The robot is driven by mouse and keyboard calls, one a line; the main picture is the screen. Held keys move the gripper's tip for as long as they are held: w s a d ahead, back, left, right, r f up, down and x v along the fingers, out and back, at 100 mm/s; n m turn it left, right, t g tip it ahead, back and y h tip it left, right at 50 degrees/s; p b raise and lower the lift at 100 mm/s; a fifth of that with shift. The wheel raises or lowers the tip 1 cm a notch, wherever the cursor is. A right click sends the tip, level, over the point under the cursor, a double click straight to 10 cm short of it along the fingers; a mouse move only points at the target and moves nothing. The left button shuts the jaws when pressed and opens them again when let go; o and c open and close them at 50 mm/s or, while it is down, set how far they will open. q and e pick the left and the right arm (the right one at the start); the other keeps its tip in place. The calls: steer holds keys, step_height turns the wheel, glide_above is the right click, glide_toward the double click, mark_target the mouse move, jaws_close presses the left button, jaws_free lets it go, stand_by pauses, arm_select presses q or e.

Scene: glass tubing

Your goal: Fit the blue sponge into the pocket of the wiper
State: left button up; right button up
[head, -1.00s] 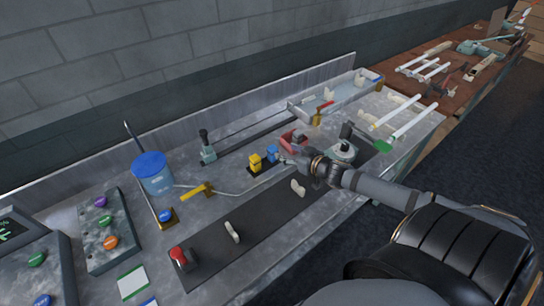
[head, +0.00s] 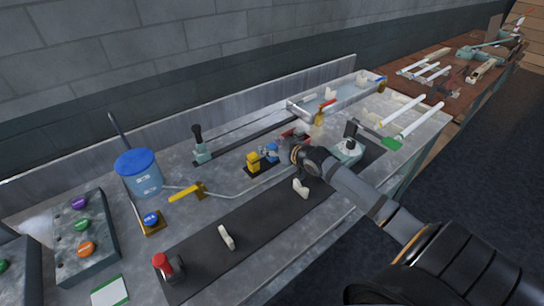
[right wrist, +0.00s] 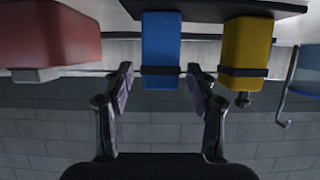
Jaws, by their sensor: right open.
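The blue sponge (head: 271,152) stands upright on a small black base beside a yellow block (head: 253,163). In the right wrist view the blue sponge (right wrist: 161,45), with a dark band, is in the middle. My right gripper (right wrist: 161,78) is open, its fingertips on either side of the sponge's end with gaps showing. In the head view my right gripper (head: 281,151) is at the sponge and partly hides it. I cannot identify the wiper or its pocket with certainty; a gold-coloured square piece with a blue disc (head: 151,219) lies at a rod's end by the bucket. My left gripper is not in view.
A red block (right wrist: 48,35) stands on one side of the sponge and the yellow block (right wrist: 246,48) on the other. A blue-lidded bucket (head: 140,175), a yellow-handled tool (head: 190,191) and a dark mat (head: 215,250) are on the bench. A metal tray (head: 335,100) is behind.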

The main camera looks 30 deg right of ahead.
mark_target(274, 147)
steer(key=shift+r, duration=0.1)
steer(key=shift+c, duration=0.6)
steer(key=c, duration=0.9)
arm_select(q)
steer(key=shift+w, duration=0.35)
arm_select(e)
steer(key=shift+c, duration=0.2)
steer(key=shift+r, duration=0.2)
steer(key=r, duration=0.2)
steer(key=s+r, duration=0.1)
steer(key=r, duration=0.1)
steer(key=shift+p, duration=0.4)
arm_select(q)
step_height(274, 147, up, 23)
steer(key=p, duration=2.2)
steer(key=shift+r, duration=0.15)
arm_select(e)
steer(key=w+a+r+v, duration=0.1)
steer(key=r+v, duration=0.1)
steer(key=v, duration=1.3)
steer(key=shift+a+r, duration=0.15)
steer(key=shift+r, duration=0.2)
